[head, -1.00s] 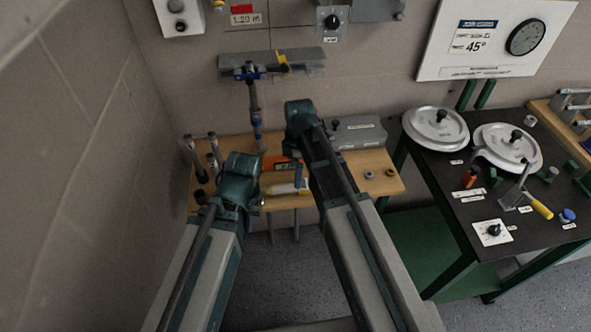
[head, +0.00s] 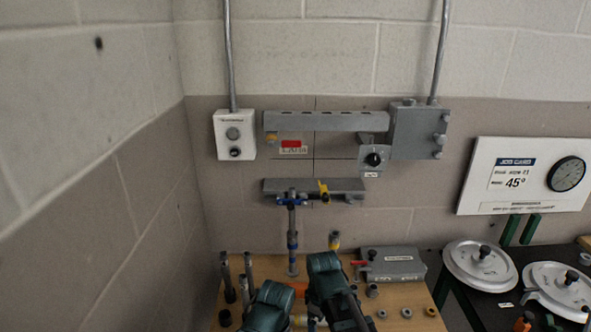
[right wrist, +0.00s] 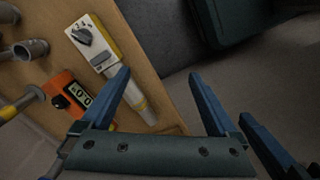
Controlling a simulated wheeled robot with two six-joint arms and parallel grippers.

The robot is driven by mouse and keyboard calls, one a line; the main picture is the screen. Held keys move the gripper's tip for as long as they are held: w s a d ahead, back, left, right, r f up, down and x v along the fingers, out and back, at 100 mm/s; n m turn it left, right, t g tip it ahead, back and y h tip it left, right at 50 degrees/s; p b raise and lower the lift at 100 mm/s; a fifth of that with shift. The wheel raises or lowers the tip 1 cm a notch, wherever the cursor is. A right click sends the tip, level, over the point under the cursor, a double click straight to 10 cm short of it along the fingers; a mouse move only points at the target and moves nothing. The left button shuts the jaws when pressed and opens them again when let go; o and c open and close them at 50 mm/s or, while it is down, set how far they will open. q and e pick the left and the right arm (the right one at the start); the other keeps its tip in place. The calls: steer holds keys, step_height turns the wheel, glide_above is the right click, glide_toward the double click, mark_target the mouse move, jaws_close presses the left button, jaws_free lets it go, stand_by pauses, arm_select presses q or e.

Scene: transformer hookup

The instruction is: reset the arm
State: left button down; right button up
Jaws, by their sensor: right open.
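My two arms show at the bottom middle of the head view, over the wooden bench (head: 395,315). Only their teal joints and upper parts are seen there, and both grippers' fingers are hidden. In the right wrist view my right gripper (right wrist: 165,92) is open with its blue fingers spread and nothing between the tips. Its left finger is near a white and yellow tester (right wrist: 97,45) with a dial and a pale shaft. An orange meter (right wrist: 70,95) with a display lies left of that finger. My left gripper is not seen.
A grey box (head: 392,262) and small rings stand on the bench's right. Dark upright cylinders (head: 227,280) stand at left. A blue-jointed stand (head: 292,235) rises behind my arms under a grey shelf (head: 345,187). A dark table with round lids (head: 480,265) is at right.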

steer(key=s+a+m, duration=0.1)
steer(key=s+m, duration=0.6)
steer(key=s, duration=0.1)
steer(key=shift+s+m+h, duration=0.3)
steer(key=shift+s+h, duration=0.05)
steer(key=shift+h, duration=0.05)
stand_by(0.4)
